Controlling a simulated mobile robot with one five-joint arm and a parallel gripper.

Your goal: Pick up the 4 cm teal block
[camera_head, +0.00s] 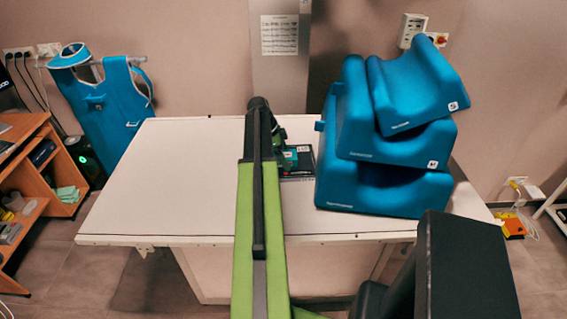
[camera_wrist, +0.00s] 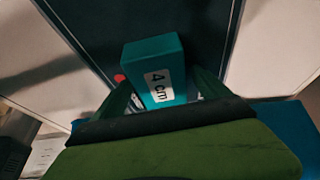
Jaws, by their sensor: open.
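The teal block (camera_wrist: 152,55) shows large in the wrist view, with a white "4 cm" label on the side facing me. It stands on a dark flat panel (camera_wrist: 205,18). My gripper (camera_wrist: 163,88) is open, with one green finger on each side of the block's near part. I cannot tell whether either finger touches it. In the head view my gripper (camera_head: 281,143) is above the white table, mostly hidden behind my arm. The block (camera_head: 291,156) shows there only as a small teal patch beside the gripper.
The dark panel lies on the white table (camera_head: 180,180). Stacked blue foam cushions (camera_head: 390,150) stand close to its right. The table's left half is clear. A wooden desk (camera_head: 40,160) and a blue apron (camera_head: 112,105) are at the left.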

